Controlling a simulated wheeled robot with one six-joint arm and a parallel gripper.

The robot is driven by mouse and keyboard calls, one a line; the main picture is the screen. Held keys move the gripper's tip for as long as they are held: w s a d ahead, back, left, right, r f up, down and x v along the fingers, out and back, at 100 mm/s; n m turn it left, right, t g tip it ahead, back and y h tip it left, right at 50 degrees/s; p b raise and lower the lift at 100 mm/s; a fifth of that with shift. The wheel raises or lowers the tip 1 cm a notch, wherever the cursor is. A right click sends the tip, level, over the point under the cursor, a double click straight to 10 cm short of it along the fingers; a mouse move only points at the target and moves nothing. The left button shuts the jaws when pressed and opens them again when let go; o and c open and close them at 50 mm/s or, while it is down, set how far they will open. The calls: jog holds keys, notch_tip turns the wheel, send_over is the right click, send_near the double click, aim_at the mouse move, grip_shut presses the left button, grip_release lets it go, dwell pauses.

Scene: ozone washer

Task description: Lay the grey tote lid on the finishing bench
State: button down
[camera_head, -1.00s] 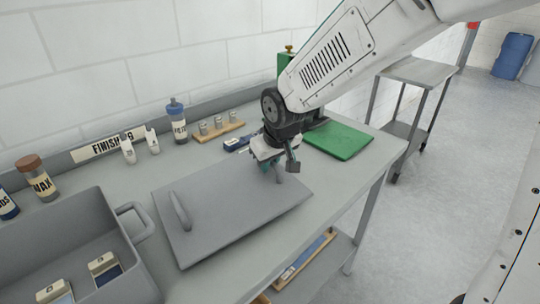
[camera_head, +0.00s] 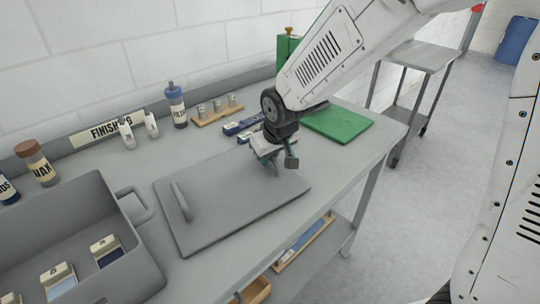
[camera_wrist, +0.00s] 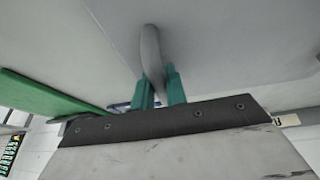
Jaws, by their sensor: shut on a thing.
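The grey tote lid (camera_head: 235,212) is roughly level over the front middle of the finishing bench (camera_head: 350,172). Whether its underside touches the bench top I cannot tell. One loop handle (camera_head: 181,202) stands free at the lid's left end. My gripper (camera_head: 272,165) is at the right end, pointing down. In the wrist view its teal fingers (camera_wrist: 160,90) are shut on the other grey handle (camera_wrist: 151,50), with the lid's grey face (camera_wrist: 230,50) beyond.
An open grey tote (camera_head: 135,255) holding small boxes stands left of the lid. A green mat (camera_head: 338,124) lies to the right. Behind are blue boxes (camera_head: 243,124), a wooden block with weights (camera_head: 217,112), bottles (camera_head: 177,104) and the FINISHING sign (camera_head: 108,131).

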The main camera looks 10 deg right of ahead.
jog(key=shift+s+f, duration=0.25)
jog(key=shift+f, duration=0.9)
jog(key=c, duration=1.3)
grip_release()
jog(key=shift+c, duration=0.2)
jog(key=v, duration=0.8)
jog(key=shift+w+r, duration=0.2)
jog(key=shift+w, duration=0.15)
jog(key=s, duration=0.1)
jog(key=s+d+g, duration=0.1)
jog(key=s+f, duration=0.1)
jog(key=shift+s+d+f+h, duration=0.15)
jog(key=shift+s+d+h, duration=0.05)
jog(key=shift+h, duration=0.1)
jog(key=s, duration=0.1)
jog(key=s+d+g, duration=0.1)
jog(key=s, duration=0.1)
jog(key=shift+d+r+m, duration=0.3)
jog(key=shift+d, duration=0.1)
jog(key=s+d+r+m, duration=0.1)
jog(key=s+d+r, duration=0.2)
jog(key=s, duration=0.3)
jog(key=s+d+r+m, duration=0.2)
jog(key=s+d+r, duration=0.1)
jog(key=s+d, duration=0.2)
jog(key=s+d+r+m+g, duration=0.1)
jog(key=s+d+r, duration=0.2)
jog(key=s+d, duration=0.2)
jog(key=shift+s+h, duration=0.3)
jog(key=shift+s, duration=1.4)
